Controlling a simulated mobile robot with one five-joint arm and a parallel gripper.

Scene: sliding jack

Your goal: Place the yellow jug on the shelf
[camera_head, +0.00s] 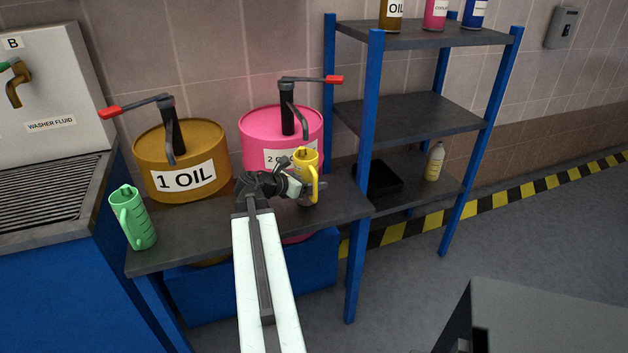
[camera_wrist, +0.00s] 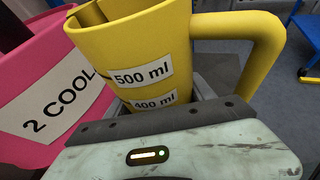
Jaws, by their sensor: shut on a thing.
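The yellow jug (camera_head: 307,176) is in front of the pink drum, near the right end of the grey bench. In the wrist view the yellow jug (camera_wrist: 140,50) fills the upper middle, with its handle to the right and "500 ml" and "400 ml" labels facing me. My gripper (camera_head: 303,188) is shut on the jug; its fingers are mostly hidden. I cannot tell whether the jug's base touches the bench. The shelf (camera_head: 410,115) is a blue-posted rack with dark boards, right of the bench. Its middle board is bare.
A pink drum (camera_head: 262,125) and an ochre oil drum (camera_head: 205,145), both with pumps, stand behind my arm. A green jug (camera_head: 133,218) is at the bench's left. Bottles (camera_head: 435,15) stand on the top board; a black tray (camera_head: 377,178) and a pale bottle (camera_head: 434,162) are on the lowest.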

